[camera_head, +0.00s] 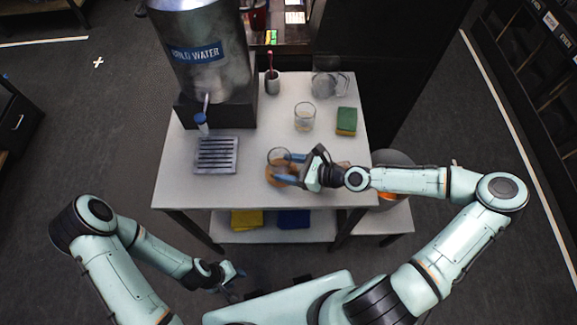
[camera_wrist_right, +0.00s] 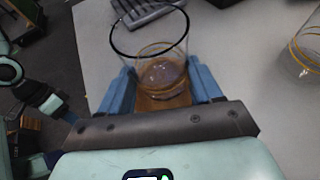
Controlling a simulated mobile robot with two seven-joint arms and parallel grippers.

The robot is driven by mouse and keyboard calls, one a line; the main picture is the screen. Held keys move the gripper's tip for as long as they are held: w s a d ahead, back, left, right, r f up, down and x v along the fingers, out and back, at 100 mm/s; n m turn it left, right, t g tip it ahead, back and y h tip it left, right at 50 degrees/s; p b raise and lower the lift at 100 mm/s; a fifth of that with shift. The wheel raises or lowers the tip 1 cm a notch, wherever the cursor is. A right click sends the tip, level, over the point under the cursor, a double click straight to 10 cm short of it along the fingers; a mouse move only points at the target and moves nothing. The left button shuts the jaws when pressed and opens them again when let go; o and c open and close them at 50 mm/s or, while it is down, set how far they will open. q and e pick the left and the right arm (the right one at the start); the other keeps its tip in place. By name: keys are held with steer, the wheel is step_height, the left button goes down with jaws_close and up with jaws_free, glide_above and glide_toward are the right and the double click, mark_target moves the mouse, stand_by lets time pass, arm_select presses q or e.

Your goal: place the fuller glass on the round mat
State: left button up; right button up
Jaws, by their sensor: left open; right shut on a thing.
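My right gripper (camera_head: 290,168) is shut on a clear glass (camera_head: 278,156) near the front of the table; in the right wrist view this glass (camera_wrist_right: 150,45) is upright or nearly so between the blue fingers. An orange-brown mat (camera_head: 276,180) shows below it, partly hidden by the gripper; whether the glass touches it I cannot tell. A second clear glass (camera_head: 304,118) stands further back, and its side shows at the right of the wrist view (camera_wrist_right: 308,50). The liquid levels are hard to compare. My left gripper (camera_head: 233,278) is open and empty, in front of the table.
A cold water dispenser (camera_head: 205,50) stands at the back left, with a slatted drip tray (camera_head: 216,155) in front. A clear pitcher (camera_head: 328,80), a dark cup (camera_head: 272,84) and a green-yellow sponge (camera_head: 346,121) stand at the back. The tabletop (camera_head: 250,135) between is clear.

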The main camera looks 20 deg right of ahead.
steer(key=o, duration=1.2)
steer(key=shift+r, duration=0.2)
steer(key=shift+s+d+r, duration=0.15)
steer(key=shift+s+d, duration=0.05)
steer(key=shift+d, duration=0.05)
steer(key=p+v, duration=0.1)
steer(key=v, duration=1)
steer(key=shift+s+d+r, duration=0.1)
steer(key=shift+s+d, duration=0.05)
arm_select(q)
steer(key=shift+w+r, duration=0.5)
steer(key=shift+r, duration=0.05)
